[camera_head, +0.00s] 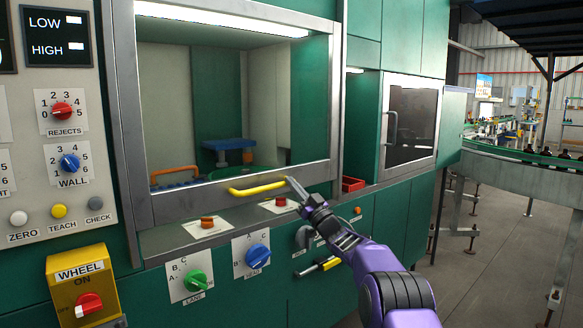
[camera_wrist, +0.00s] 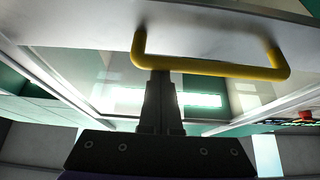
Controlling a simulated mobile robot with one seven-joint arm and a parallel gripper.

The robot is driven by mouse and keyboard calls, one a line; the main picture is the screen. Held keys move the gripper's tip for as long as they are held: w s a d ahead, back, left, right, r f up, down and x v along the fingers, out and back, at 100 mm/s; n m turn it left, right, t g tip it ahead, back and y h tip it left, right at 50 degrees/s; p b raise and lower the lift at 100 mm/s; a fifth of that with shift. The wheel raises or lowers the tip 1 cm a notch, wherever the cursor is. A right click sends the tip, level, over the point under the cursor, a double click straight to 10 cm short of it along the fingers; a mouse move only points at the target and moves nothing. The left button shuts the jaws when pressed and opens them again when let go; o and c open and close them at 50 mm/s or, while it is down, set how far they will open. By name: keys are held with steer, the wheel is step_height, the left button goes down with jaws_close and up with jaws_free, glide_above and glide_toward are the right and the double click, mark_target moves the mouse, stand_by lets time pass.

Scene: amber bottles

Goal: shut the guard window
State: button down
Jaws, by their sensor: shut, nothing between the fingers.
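The guard window (camera_head: 225,194) is a large glass pane in a grey metal frame on the green machine. Its bottom rail sits low, close above the grey counter; I cannot tell whether any gap is left under it. A yellow bar handle (camera_head: 257,188) is fixed to that rail. My gripper (camera_head: 289,182) is shut and empty at the right end of the handle. In the wrist view the shut fingertips (camera_wrist: 161,74) meet the handle (camera_wrist: 215,68) near its left end there; I cannot tell whether they touch. The handle is not between the fingers.
A yellow wheel switch box (camera_head: 85,287) juts out at lower left. Open floor is at right.

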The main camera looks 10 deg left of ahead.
step_height(320, 180, down, 9)
steer(key=b, duration=0.1)
steer(key=shift+b, duration=0.3)
steer(key=shift+w+f, duration=0.1)
